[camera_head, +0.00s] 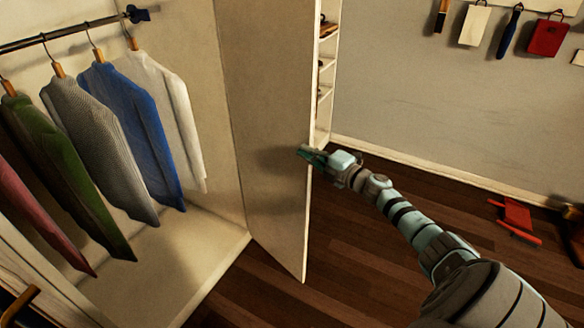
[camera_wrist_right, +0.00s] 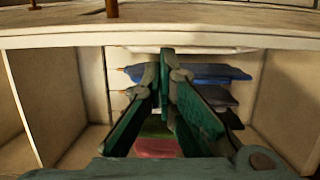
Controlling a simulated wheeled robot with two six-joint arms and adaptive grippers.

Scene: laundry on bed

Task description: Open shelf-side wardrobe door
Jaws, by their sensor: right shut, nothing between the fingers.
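The shelf-side wardrobe door (camera_head: 270,110) stands swung open in the head view, between the hanging clothes and the white shelf unit (camera_head: 325,90). Its free edge faces me. My right gripper (camera_head: 306,153) is at that free edge, about mid-height, with its fingertips overlapping the door's edge in the picture. I cannot tell whether they touch it. In the right wrist view the green fingers (camera_wrist_right: 167,65) are shut and empty, pointing towards the clothes. The left gripper is out of view. The door's handle is not clearly visible.
Several garments hang from a rail (camera_head: 60,33) inside the wardrobe, including a blue shirt (camera_head: 135,115). An orange-brown handle (camera_head: 20,304) shows at lower left. A red item (camera_head: 516,215) lies on the dark wooden floor (camera_head: 370,250). Several items hang on the right wall.

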